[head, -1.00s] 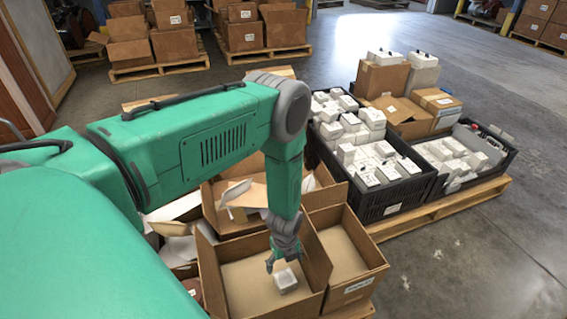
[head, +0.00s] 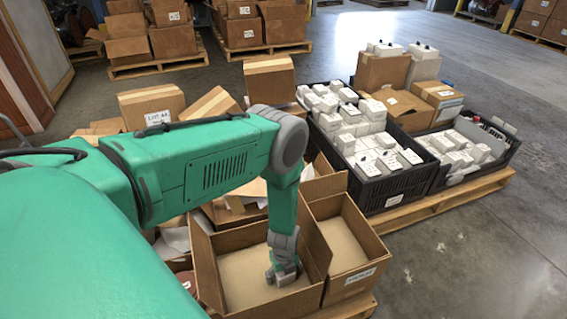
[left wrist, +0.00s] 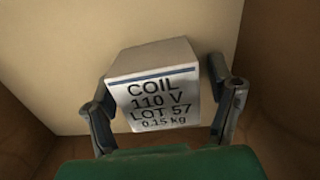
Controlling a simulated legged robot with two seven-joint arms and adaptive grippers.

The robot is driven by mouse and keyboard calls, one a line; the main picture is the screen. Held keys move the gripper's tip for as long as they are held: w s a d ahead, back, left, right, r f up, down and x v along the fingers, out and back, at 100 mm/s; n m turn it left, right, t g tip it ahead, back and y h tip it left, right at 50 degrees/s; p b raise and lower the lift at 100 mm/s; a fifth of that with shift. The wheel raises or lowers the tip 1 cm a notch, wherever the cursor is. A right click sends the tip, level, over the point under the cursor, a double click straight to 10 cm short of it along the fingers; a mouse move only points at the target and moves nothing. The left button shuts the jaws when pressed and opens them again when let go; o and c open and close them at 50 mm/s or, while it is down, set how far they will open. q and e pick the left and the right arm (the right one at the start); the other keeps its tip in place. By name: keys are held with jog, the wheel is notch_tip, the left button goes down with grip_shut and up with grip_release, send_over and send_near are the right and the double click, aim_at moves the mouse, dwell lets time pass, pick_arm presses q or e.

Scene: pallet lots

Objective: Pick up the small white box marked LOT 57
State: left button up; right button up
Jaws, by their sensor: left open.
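The small white box (left wrist: 155,100) shows in the left wrist view with the label "COIL 110 V LOT 57 0.15 kg" facing me. It sits on the floor of an open cardboard carton (head: 240,282). My left gripper (head: 284,277) is down inside that carton. In the left wrist view its two fingers (left wrist: 163,88) stand open on either side of the box, with a small gap visible at the right; contact at the left cannot be told. In the head view the gripper mostly hides the box. My right gripper is not in view.
The carton walls rise close around my gripper. An empty carton compartment (head: 343,245) adjoins on the right. Black crates (head: 395,190) of white boxes stand on a pallet behind it. Cardboard boxes (head: 150,106) are stacked behind my arm. Open floor lies at right.

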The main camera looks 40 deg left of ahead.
pick_arm(q)
jog(key=shift+d+r, duration=0.1)
jog(key=shift+c, duration=0.8)
jog(key=c, duration=1.2)
jog(key=shift+a, duration=0.2)
